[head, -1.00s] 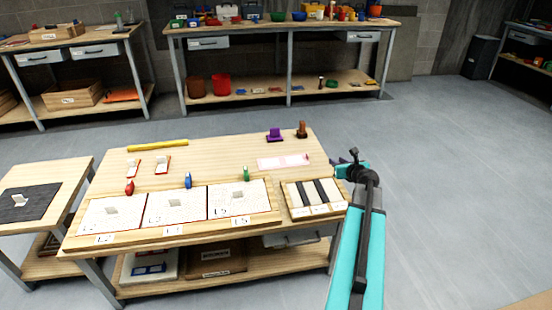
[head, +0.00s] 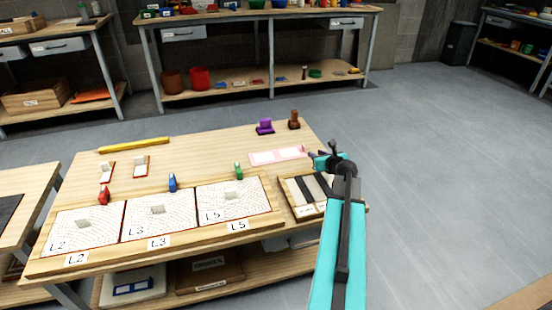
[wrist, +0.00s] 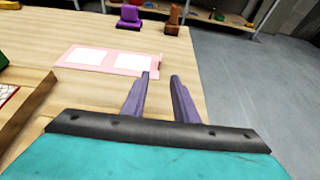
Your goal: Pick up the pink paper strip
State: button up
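The pink paper strip (head: 277,155) lies flat on the wooden workbench top, toward its right side, with two white panels on it. It also shows in the wrist view (wrist: 70,66), left of and beyond the fingers. My gripper (wrist: 161,75) is open and empty, its two fingers apart. In the wrist view its left fingertip overlaps the right end of the strip in the picture; I cannot tell the height between them. In the head view my gripper (head: 311,154) is at the strip's right end, by the bench's right edge.
A purple holder (head: 265,126) and a brown stamp-like object (head: 294,120) stand behind the strip. A tray with dark and light strips (head: 288,190) is in front of it. Panels L2, L3 and L5 (head: 232,210) fill the front left. Floor is clear on the right.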

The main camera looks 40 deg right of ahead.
aim_at(305, 153)
jog(key=shift+w, duration=0.15)
jog(key=shift+b+x, duration=0.6)
jog(key=shift+x, duration=3.6)
jog(key=shift+d, duration=0.1)
jog(key=shift+b+x, duration=0.65)
jog(key=shift+x, duration=1.95)
grip_shut()
